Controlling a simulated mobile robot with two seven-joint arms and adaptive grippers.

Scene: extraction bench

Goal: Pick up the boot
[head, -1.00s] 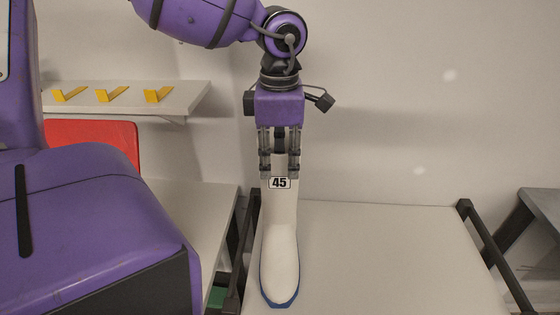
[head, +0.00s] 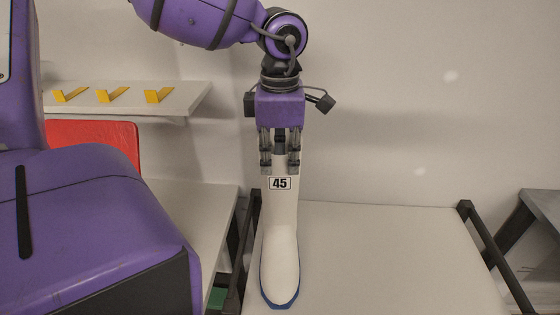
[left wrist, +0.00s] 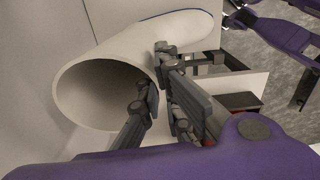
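The boot (head: 281,235) is tall and white with a blue sole edge and a "45" label on its shaft. It stands upright on the light bench top (head: 390,260). My left gripper (head: 280,170) points down at the top of the shaft, its two fingers clearly apart. In the left wrist view the boot (left wrist: 120,45) shows its round open top. There, one finger of my left gripper (left wrist: 160,75) shows against the opening and the other beside the outer wall. I cannot tell whether either touches.
Dark rails (head: 490,250) run along the bench's right and left sides. The bench to the right of the boot is clear.

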